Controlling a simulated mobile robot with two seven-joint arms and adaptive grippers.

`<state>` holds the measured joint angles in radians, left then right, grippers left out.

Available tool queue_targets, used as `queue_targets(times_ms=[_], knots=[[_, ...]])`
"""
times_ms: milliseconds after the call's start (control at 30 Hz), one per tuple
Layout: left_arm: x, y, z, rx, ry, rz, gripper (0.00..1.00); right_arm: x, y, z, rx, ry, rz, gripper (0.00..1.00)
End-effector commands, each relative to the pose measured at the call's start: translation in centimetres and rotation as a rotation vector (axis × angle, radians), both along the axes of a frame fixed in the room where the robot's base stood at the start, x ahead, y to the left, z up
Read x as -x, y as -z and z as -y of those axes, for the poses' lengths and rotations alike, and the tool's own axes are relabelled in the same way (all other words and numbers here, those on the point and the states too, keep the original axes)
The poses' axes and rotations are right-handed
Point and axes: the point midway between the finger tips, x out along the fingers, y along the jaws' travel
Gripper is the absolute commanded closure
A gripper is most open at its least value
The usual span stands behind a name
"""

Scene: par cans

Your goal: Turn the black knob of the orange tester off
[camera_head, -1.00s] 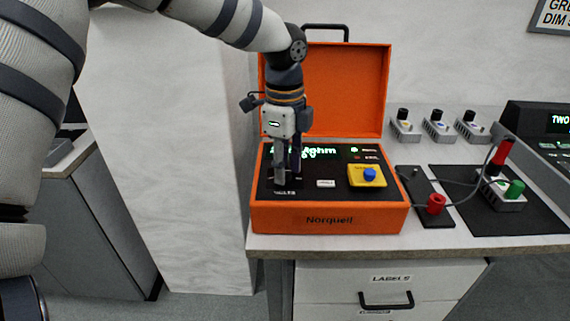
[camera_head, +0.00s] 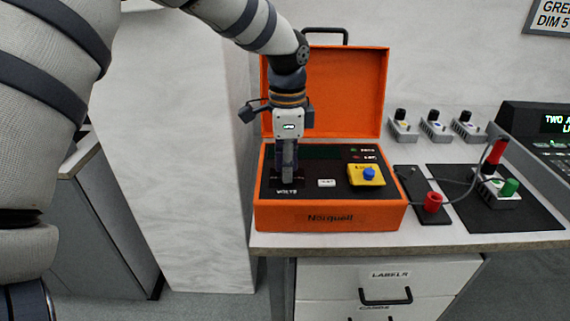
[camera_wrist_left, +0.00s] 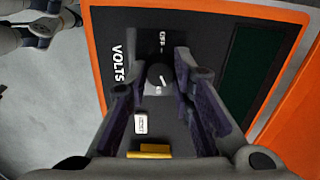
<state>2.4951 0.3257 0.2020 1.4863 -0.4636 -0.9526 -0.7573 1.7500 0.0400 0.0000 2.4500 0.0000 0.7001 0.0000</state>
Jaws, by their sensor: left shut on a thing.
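The orange tester (camera_head: 331,217) is an open case on the worktop, with a black panel and its lid up. My left gripper (camera_head: 287,178) points straight down onto the left part of the panel, by the VOLTS label. In the left wrist view, the black knob (camera_wrist_left: 158,75) sits between the gripper's two fingers, near a small OFF mark (camera_wrist_left: 162,40). The gripper is shut on the knob. In the head view the fingers hide the knob. The tester's display (camera_head: 320,152) is dark. My right gripper is not in view.
A yellow block with a blue button (camera_head: 369,174) and a small white button (camera_head: 326,183) are on the panel. Right of the tester are a red terminal (camera_head: 433,201), a cable and a par can with a green cap (camera_head: 510,188). Several small units stand behind.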

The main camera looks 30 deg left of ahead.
Motion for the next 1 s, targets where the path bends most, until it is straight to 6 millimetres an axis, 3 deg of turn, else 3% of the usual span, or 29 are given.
queue_targets(times_ms=[1000], knots=[[-0.06, 0.05, -0.04, -0.001, -0.962, 0.002, 1.00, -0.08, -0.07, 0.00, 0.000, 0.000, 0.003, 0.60]])
